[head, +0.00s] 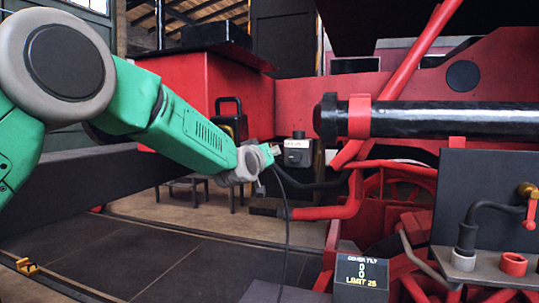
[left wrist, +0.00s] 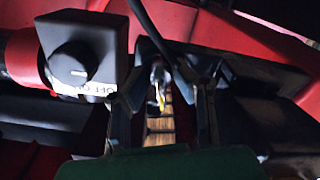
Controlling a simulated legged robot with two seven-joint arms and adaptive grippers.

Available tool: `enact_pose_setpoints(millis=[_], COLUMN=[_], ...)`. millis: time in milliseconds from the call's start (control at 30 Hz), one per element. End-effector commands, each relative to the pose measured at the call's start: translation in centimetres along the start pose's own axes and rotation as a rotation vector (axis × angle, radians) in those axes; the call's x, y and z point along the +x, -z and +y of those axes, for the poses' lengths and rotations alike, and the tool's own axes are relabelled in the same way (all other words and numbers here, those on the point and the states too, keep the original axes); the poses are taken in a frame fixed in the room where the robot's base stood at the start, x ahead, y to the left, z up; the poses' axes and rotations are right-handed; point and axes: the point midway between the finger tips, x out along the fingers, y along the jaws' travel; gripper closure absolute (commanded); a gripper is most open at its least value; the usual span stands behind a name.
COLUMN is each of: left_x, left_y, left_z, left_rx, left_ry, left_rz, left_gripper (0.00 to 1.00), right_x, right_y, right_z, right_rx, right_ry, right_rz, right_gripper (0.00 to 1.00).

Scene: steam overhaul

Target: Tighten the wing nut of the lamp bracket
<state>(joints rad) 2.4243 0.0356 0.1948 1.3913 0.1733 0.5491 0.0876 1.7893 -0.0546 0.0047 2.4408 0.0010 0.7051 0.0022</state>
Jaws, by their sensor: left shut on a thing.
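My left gripper (head: 264,157) reaches in from the left, beside a dark switch box (head: 297,152). In the left wrist view, the box (left wrist: 82,52) has a round knob and a white OFF label. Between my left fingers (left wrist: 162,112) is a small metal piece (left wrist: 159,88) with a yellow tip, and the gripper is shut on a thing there. A dark cable (left wrist: 148,28) runs down toward this piece. I cannot tell whether the piece is the wing nut, and I cannot make out the lamp bracket. My right gripper is not in view.
A black handled lantern-like object (head: 230,118) stands behind my left arm. A thin cable (head: 287,225) hangs below the gripper. Red pipework and a black cylinder (head: 440,119) fill the right. A sign reads COVER TILT, LIMIT 25 (head: 361,272).

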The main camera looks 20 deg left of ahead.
Motion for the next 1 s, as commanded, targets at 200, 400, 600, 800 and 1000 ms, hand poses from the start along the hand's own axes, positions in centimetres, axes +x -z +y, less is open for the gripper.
enact_pose_setpoints(millis=[200, 400, 600, 800, 1000], left_x=[-0.01, 0.01, 0.04, 0.05, 0.06], left_y=[-0.80, -0.79, -0.67, -0.55, -0.42], left_z=[-0.18, -0.18, -0.19, -0.16, -0.12], left_rx=[0.181, 0.303, 0.374, 0.405, 0.409], left_ry=[0.002, 0.001, 0.000, 0.000, -0.001], left_rz=[-0.015, -0.015, -0.013, -0.011, -0.008], left_gripper=[1.00, 1.00, 1.00, 1.00, 1.00], right_x=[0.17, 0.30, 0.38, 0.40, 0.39], right_y=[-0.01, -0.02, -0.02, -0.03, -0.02], right_z=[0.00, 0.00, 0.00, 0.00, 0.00], right_rx=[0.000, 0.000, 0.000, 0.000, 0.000], right_ry=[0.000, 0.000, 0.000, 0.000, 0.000], right_rz=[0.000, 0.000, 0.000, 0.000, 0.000], right_gripper=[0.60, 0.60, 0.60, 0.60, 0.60])
